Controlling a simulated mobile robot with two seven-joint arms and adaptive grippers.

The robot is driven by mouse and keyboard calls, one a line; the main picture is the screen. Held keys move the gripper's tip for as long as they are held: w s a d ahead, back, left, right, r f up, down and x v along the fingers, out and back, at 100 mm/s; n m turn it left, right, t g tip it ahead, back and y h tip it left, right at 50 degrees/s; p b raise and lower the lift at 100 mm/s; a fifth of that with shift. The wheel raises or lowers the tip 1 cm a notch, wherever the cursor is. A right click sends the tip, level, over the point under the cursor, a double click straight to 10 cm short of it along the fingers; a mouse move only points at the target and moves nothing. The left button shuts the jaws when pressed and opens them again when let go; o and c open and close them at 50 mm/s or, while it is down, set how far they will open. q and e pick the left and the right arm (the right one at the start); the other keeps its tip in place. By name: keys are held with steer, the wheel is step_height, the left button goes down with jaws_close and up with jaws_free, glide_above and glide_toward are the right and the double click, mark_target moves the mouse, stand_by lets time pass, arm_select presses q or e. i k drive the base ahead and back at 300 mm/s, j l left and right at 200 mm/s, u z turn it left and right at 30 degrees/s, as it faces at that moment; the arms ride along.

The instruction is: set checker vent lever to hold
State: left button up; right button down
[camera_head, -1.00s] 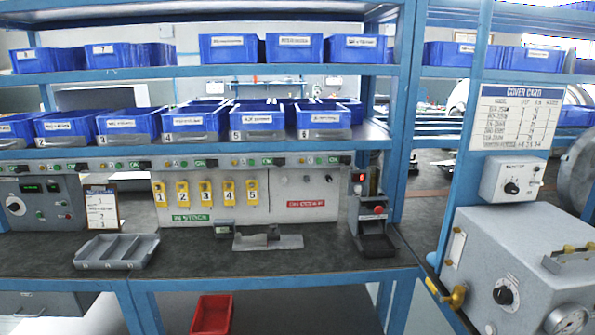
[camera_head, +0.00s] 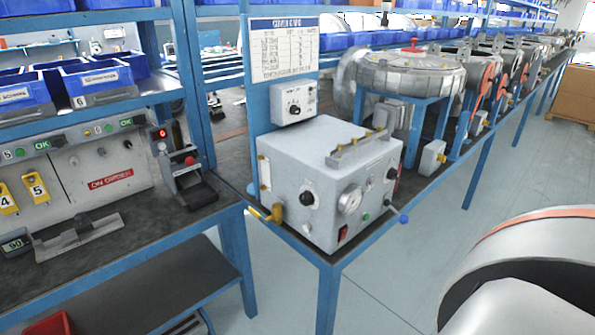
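The checker is a light grey box (camera_head: 325,185) on the end of a blue-framed bench, right of centre in the head view. Its front carries a black knob (camera_head: 307,198), a round gauge (camera_head: 349,199) and a red switch (camera_head: 343,234). A yellow lever (camera_head: 267,213) sits low at its left corner, its handle slanting up to the left. A small blue knob or handle (camera_head: 403,219) sticks out low at its right. I cannot tell which part is the vent lever, nor read its marks. Neither of my grippers is in view.
A control box (camera_head: 294,101) and a printed card (camera_head: 283,48) are on the post behind the checker. A bench with blue bins (camera_head: 104,79) stands at left. A large round grey housing (camera_head: 412,77) is behind right. The floor (camera_head: 440,215) right of the checker is open.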

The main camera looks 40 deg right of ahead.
mark_target(403, 219)
steer(key=z, duration=2)
